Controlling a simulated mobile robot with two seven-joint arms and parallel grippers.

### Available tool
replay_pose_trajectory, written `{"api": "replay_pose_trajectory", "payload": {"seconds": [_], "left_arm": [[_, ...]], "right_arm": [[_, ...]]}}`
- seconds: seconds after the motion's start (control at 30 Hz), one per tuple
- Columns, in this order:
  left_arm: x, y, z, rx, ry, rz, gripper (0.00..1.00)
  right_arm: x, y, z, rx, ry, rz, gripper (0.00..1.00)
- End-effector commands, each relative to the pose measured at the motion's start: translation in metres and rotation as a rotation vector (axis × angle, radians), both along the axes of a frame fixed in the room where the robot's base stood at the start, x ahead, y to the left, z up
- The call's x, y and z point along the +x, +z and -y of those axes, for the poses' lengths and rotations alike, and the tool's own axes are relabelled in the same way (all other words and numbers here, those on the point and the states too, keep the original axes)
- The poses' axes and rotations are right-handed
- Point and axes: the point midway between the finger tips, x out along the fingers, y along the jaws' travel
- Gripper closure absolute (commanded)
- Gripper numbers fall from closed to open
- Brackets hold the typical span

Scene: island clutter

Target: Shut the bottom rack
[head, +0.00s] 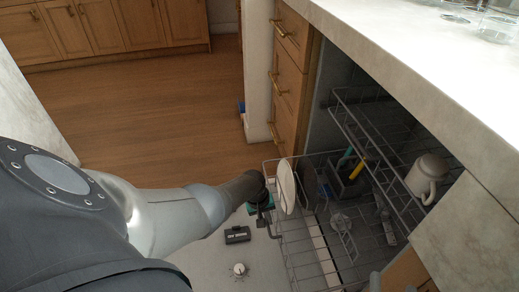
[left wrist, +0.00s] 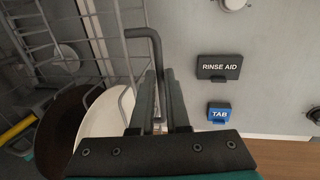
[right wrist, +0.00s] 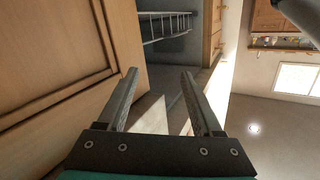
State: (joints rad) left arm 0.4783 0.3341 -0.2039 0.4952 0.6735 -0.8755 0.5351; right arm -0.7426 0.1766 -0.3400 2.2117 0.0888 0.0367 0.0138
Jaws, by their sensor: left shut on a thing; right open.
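The bottom rack (head: 300,262) is a grey wire basket, pulled out of the dishwasher over the lowered door (head: 205,262). My left gripper (head: 264,206) is at the rack's outer left edge, beside the plate. In the left wrist view my left gripper (left wrist: 160,108) is shut on the rack's grey bent handle (left wrist: 146,33). In the right wrist view my right gripper (right wrist: 160,88) is open and empty, near a wooden panel (right wrist: 60,65).
The upper rack (head: 385,155) holds a white mug (head: 428,177) and hangs above the bottom rack. A utensil basket (head: 345,182) with yellow and teal handles stands at the back. The stone countertop (head: 430,50) overhangs at right. Wooden floor (head: 170,110) is clear at left.

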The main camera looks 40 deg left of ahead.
Motion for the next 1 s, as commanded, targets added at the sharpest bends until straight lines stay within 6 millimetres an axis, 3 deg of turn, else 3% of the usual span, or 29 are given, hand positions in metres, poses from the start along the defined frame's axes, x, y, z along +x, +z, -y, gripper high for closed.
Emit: {"api": "replay_pose_trajectory", "payload": {"seconds": [0.53, 0.57, 0.8, 1.0], "left_arm": [[0.0034, -0.0004, 0.0043, -0.002, 0.001, -0.001, 1.0], [0.0034, -0.0004, 0.0043, -0.002, 0.001, -0.001, 0.85], [0.0033, -0.0003, 0.0036, -0.001, 0.0, -0.001, 0.58], [0.0033, -0.0002, 0.0031, -0.001, 0.0, -0.001, 0.56]], "right_arm": [[-0.0013, 0.0015, -0.0007, 0.012, -0.002, 0.018, 0.33], [-0.0013, 0.0015, -0.0007, 0.012, -0.002, 0.018, 0.33], [-0.0014, 0.0013, -0.0007, 0.012, -0.002, 0.017, 0.33], [-0.0013, 0.0012, -0.0006, 0.012, -0.001, 0.016, 0.33]]}}
